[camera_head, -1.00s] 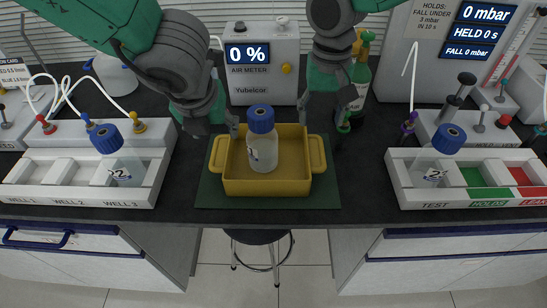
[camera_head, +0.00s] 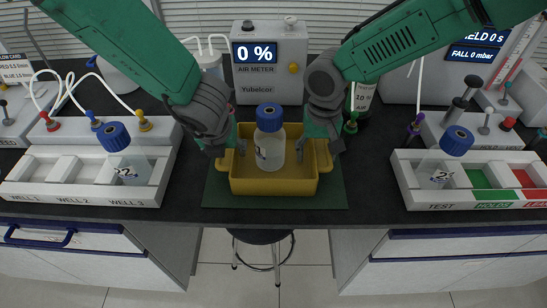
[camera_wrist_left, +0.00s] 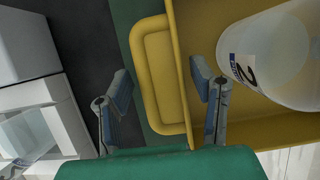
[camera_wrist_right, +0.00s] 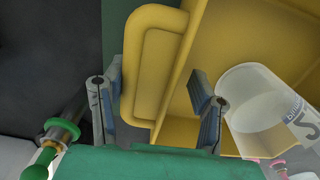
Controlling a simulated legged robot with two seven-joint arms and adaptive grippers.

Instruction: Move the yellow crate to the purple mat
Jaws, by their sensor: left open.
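The yellow crate (camera_head: 274,187) sits on a dark green mat (camera_head: 330,198) on the black bench. A clear bottle (camera_head: 270,150) with a blue cap stands upright in it. My left gripper (camera_head: 232,150) is at the crate's left handle; in the left wrist view its open fingers (camera_wrist_left: 162,90) stand either side of the handle (camera_wrist_left: 160,75). My right gripper (camera_head: 324,145) is at the right handle; in the right wrist view its open fingers (camera_wrist_right: 155,95) straddle the handle (camera_wrist_right: 150,65). Whether the fingers touch the handles cannot be told. I see no purple mat.
A white well tray (camera_head: 85,178) with a blue-capped bottle (camera_head: 128,160) stands left of the mat. A white test tray (camera_head: 475,180) with another bottle (camera_head: 448,160) stands right. The air meter (camera_head: 270,62) and a green-topped bottle (camera_head: 362,100) are behind. A stool (camera_head: 262,237) is below.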

